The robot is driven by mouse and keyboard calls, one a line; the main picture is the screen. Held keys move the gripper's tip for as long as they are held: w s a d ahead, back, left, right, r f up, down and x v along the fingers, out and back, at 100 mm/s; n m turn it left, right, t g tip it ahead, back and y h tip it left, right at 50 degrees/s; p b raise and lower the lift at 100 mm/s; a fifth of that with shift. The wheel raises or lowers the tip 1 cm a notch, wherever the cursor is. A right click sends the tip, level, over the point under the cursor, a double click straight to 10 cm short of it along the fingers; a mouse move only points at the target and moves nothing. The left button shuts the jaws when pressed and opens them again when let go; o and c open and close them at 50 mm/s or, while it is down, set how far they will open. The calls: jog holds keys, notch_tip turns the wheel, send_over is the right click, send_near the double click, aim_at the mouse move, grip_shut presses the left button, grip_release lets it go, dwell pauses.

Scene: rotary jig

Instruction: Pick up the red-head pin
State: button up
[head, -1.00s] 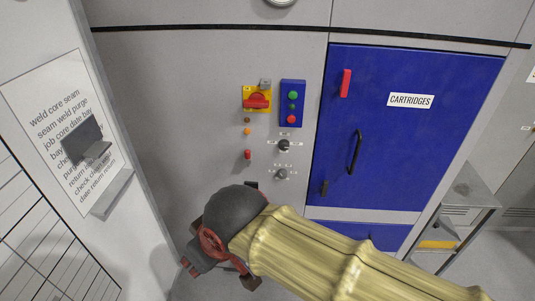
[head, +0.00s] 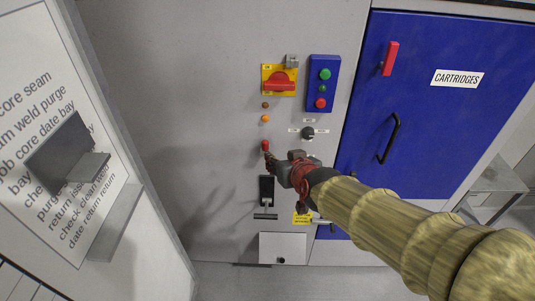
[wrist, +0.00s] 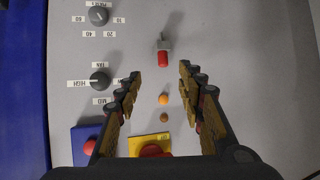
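The red-head pin (head: 265,145) sits on the grey panel, below two small orange and brown lamps. In the wrist view the pin (wrist: 163,58) shows a red head and a grey mount, just beyond the fingertips and roughly between their lines. My gripper (head: 270,159) is just below and right of the pin in the head view. In the wrist view my gripper (wrist: 158,76) is open, its fingers wide apart with nothing between the tips. In the head view the fingers partly overlap the panel by the pin; contact cannot be told.
A yellow plate with a red rotary switch (head: 280,80) and a blue button box (head: 322,84) are above. A selector knob (head: 308,133) is to the right. A black slot with a lever (head: 266,190) is below. The blue cartridges door (head: 420,120) has a protruding handle (head: 389,138).

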jog(key=t+b, duration=0.1)
jog(key=t, duration=0.1)
send_near(266, 143)
jog(key=w+f, duration=0.1)
jog(key=f, duration=0.1)
jog(key=b+x, duration=0.1)
jog(key=x, duration=0.1)
jog(key=r+x, duration=0.1)
jog(key=x, duration=0.2)
jog(key=b+x, duration=0.1)
jog(key=x, duration=0.2)
jog(key=shift+w+a+r+b, duration=0.15)
jog(key=shift+r+b, duration=0.05)
jog(key=shift+b, duration=0.15)
jog(key=shift+c, duration=1.1)
jog(key=c, duration=0.8)
